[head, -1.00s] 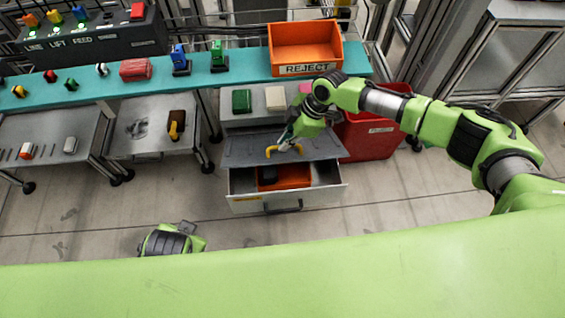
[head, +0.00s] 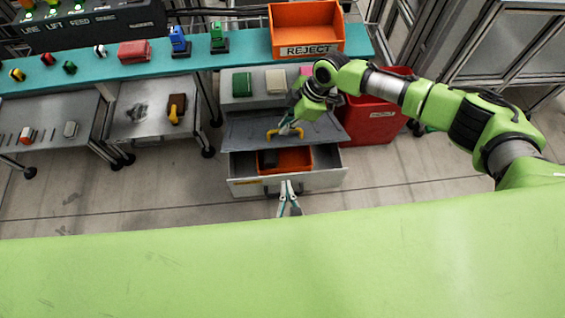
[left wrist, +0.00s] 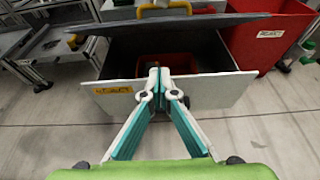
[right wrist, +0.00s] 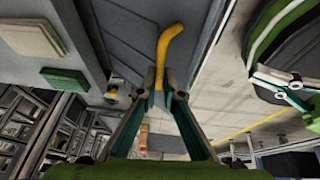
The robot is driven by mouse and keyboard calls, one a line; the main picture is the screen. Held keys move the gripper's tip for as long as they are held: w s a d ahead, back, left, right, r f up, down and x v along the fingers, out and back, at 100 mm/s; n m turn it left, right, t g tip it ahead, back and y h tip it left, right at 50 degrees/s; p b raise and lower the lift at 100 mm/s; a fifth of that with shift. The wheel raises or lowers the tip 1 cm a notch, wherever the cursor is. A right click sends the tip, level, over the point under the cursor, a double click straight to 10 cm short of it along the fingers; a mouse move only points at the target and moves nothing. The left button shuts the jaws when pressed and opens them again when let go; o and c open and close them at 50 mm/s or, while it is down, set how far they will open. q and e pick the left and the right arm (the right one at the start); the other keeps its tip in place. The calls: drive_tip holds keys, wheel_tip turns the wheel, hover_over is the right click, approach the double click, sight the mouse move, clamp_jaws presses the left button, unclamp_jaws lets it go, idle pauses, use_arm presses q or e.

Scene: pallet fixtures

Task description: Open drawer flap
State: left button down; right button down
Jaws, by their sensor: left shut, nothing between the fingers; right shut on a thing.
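The grey drawer (head: 325,180) is pulled out and holds an orange bin (head: 294,160) with a dark item in it. Above it is the grey flap (head: 245,130) with a yellow handle (head: 272,133). My right gripper (head: 290,128) is shut on this handle, which also shows between its fingertips in the right wrist view (right wrist: 165,50). My left gripper (head: 288,184) is shut and empty at the drawer's front. In the left wrist view its tips (left wrist: 161,72) overlap the drawer front (left wrist: 215,92); I cannot tell whether they touch it. The flap edge (left wrist: 215,20) stands above the drawer opening.
A red bin (head: 375,122) stands right of the drawer unit. The teal shelf (head: 250,72) with the orange REJECT bin (head: 305,30) runs behind. Grey carts (head: 150,130) stand at the left. The floor in front of the carts is clear.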

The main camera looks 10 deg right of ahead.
sight(281, 145)
drive_tip(key=shift+d, duration=0.1)
use_arm(q)
drive_tip(key=w, duration=1.1)
drive_tip(key=shift+w, duration=0.15)
drive_tip(key=shift+r, duration=0.15)
drive_tip(key=shift+w+r, duration=0.45)
drive_tip(key=shift+r, duration=0.35)
use_arm(e)
drive_tip(key=shift+f, duration=0.15)
use_arm(q)
drive_tip(key=shift+w, duration=0.1)
use_arm(e)
drive_tip(key=c, duration=2.2)
unclamp_jaws()
drive_tip(key=shift+s, duration=0.1)
drive_tip(key=shift+o, duration=0.2)
